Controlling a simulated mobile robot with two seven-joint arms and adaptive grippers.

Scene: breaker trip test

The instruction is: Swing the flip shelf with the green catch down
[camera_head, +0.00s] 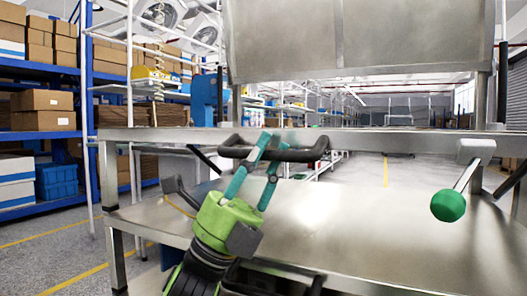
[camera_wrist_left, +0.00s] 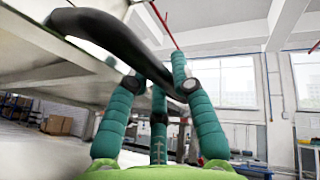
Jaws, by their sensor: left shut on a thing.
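A metal flip shelf (camera_head: 345,140) shows as a bright edge across the head view, with a black curved handle (camera_head: 312,153) on its front. My left gripper (camera_head: 268,158), green with teal fingers, is shut on this handle. In the left wrist view the handle (camera_wrist_left: 105,32) passes between the fingertips (camera_wrist_left: 158,75). The green catch (camera_head: 448,205) is a round knob on a metal lever at the right, apart from my gripper. My right gripper is not in view.
A broad metal surface (camera_head: 340,225) lies below the handle, with another dark handle (camera_head: 285,272) at its front edge. An upright metal panel (camera_head: 360,40) stands above. Blue racks with cardboard boxes (camera_head: 42,100) are at the left. Open floor shows behind.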

